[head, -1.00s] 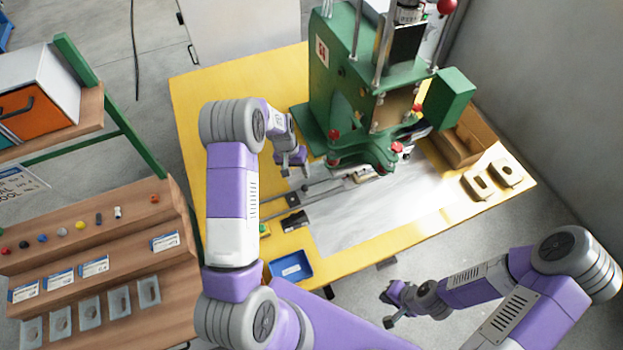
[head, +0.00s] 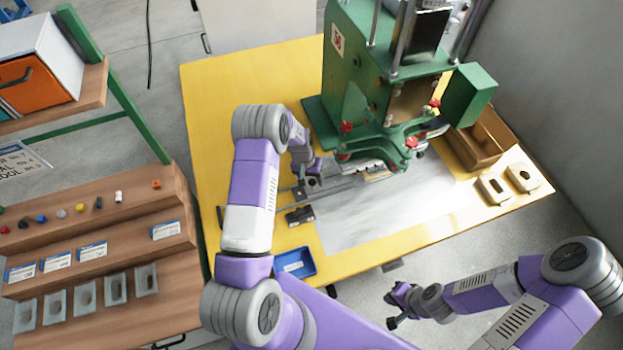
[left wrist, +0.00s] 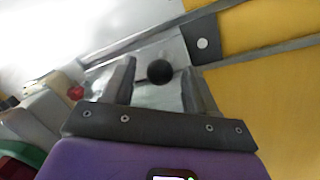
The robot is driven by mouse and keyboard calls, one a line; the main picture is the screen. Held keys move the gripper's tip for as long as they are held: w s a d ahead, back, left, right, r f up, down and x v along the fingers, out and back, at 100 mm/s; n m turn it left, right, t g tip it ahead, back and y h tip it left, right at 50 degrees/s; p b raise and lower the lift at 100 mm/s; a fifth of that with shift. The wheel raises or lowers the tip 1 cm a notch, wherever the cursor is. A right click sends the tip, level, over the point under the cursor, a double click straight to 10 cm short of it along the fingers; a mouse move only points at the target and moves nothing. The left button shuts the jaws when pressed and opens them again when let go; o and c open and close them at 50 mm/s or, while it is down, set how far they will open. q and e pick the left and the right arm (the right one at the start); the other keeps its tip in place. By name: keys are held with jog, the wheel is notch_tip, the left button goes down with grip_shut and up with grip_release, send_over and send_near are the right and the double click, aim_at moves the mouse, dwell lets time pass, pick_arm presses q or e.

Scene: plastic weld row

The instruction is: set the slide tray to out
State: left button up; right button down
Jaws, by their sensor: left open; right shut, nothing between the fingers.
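The slide tray (head: 376,174) sits on two metal rails at the front of the green press (head: 350,85), partly hidden under the press head. A black ball knob (left wrist: 160,72) shows in the left wrist view on a metal plate between the rails. My left gripper (left wrist: 158,84) is open, with one finger on each side of the knob in that view. I cannot tell whether the fingers touch it. In the head view my left gripper (head: 312,180) is over the left end of the rails. My right gripper (head: 393,306) is shut and empty, off the table's front edge.
A blue bin (head: 293,263) and a dark block (head: 300,215) are near the table's front left. A brown box (head: 480,140) and two tan parts (head: 508,183) are at the right. A stepped wooden rack (head: 90,245) stands left. The light sheet (head: 385,215) is clear.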

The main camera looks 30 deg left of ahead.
pick_arm(q)
jog(key=shift+f, duration=0.1)
jog(key=shift+c, duration=0.3)
grip_shut()
